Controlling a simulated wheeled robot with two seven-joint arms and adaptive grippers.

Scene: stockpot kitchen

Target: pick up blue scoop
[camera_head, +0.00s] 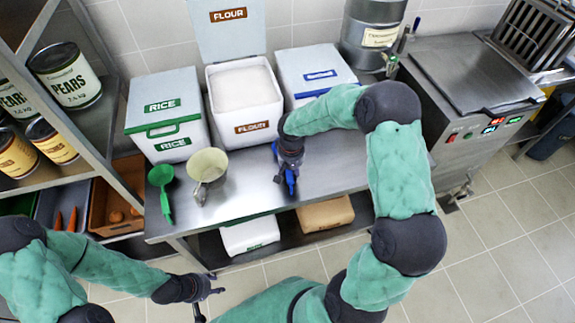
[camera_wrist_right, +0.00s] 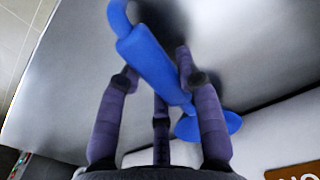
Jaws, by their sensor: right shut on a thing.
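The blue scoop (camera_head: 290,184) shows only in part in the head view, at my right gripper (camera_head: 286,170) over the steel counter. The wrist view shows its blue handle (camera_wrist_right: 150,58) between the purple fingers of my right gripper (camera_wrist_right: 156,78). The gripper is shut on the handle. The scoop's round end lies to the lower right in that view, partly behind a finger. I cannot tell whether the scoop touches the counter. My left gripper (camera_head: 208,302) is empty, with its fingers apart, in front of the counter.
A shelf with pear cans (camera_head: 66,76) stands left.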

